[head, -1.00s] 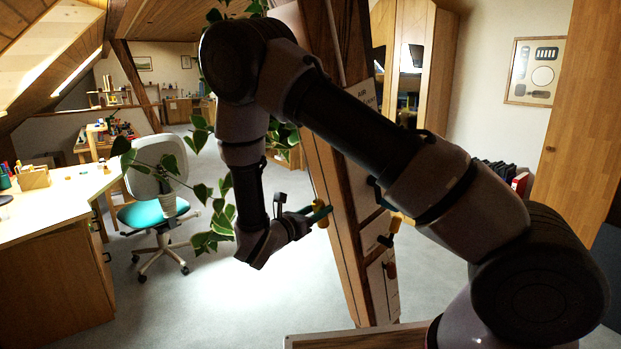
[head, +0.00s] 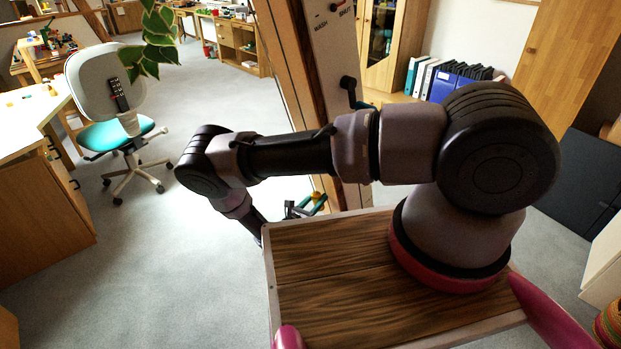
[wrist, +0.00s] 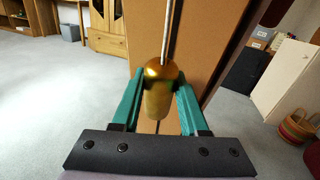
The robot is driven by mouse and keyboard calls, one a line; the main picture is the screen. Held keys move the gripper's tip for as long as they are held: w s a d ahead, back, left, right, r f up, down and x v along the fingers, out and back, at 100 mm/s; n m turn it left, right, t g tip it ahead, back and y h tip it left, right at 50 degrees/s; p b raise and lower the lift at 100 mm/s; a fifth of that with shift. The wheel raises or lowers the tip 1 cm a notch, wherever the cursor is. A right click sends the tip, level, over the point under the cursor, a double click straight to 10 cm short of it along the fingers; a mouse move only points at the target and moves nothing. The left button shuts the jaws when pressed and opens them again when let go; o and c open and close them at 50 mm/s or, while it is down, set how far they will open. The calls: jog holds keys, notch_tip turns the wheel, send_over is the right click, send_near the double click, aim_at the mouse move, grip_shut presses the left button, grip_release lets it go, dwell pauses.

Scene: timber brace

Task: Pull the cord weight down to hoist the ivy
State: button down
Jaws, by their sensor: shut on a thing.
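The brass-coloured cord weight (wrist: 158,98) hangs upright on a thin pale cord in the wrist view. My gripper (wrist: 160,88) has its two teal fingers shut on it, one on each side. In the head view my gripper (head: 305,207) is low beside the timber brace (head: 284,75), just beyond the edge of my wooden deck; the weight (head: 318,197) shows there as a small yellow spot. The ivy (head: 157,38) hangs at the top left of the head view, its lower leaves in front of the chair back. Its upper part is out of frame.
An office chair (head: 108,135) with a teal seat stands at the left by a desk (head: 30,110). A plate with a black peg (head: 348,83) is on the brace above my arm. Grey carpet (head: 165,260) lies clear at the left.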

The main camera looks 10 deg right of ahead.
jog(key=w+d+f, duration=0.1)
jog(key=d+f, duration=0.2)
jog(key=f, duration=0.9)
jog(key=shift+w+d+f, duration=0.2)
jog(key=shift+w+f, duration=0.2)
jog(key=shift+c, duration=2.2)
grip_release()
jog(key=shift+a, duration=0.1)
